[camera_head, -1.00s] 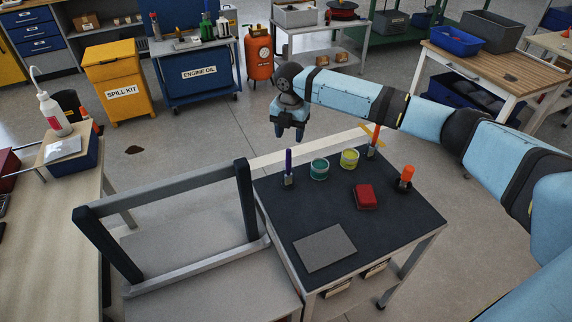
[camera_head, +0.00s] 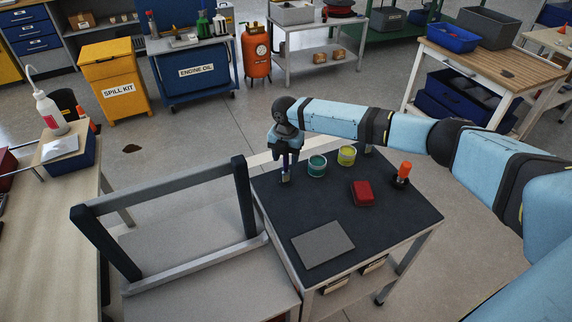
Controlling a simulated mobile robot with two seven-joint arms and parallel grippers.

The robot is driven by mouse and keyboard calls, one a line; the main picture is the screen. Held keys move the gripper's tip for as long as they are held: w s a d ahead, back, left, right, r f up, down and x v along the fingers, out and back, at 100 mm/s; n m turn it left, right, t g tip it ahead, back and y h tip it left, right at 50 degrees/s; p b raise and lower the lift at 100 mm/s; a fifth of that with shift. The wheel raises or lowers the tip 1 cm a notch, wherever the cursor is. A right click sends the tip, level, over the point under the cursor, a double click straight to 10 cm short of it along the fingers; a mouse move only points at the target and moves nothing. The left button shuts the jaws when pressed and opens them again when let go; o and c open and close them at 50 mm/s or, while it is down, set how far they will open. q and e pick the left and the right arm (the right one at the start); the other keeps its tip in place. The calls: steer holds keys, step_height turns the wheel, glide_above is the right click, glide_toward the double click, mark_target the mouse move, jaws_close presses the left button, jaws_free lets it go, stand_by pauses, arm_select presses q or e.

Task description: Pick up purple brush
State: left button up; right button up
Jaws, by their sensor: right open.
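The purple brush (camera_head: 286,168) stands upright near the back left corner of the dark-topped cart (camera_head: 281,217). Its lower part shows below my right gripper; its upper part is hidden by the gripper. My right gripper (camera_head: 287,155) points down directly over the brush, with its fingers at the handle. The jaws are open, and I cannot tell whether they touch the handle. My left gripper is not in view.
On the cart are a teal tin (camera_head: 317,167), a yellow tin (camera_head: 346,156), a red block (camera_head: 362,193), an orange-handled brush (camera_head: 402,172) and a grey sheet (camera_head: 322,245). A grey frame (camera_head: 160,193) stands just left of the cart.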

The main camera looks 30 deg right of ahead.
jaws_close()
steer(key=shift+r, duration=0.1)
step_height(320, 180, up, 20)
stand_by(0.4)
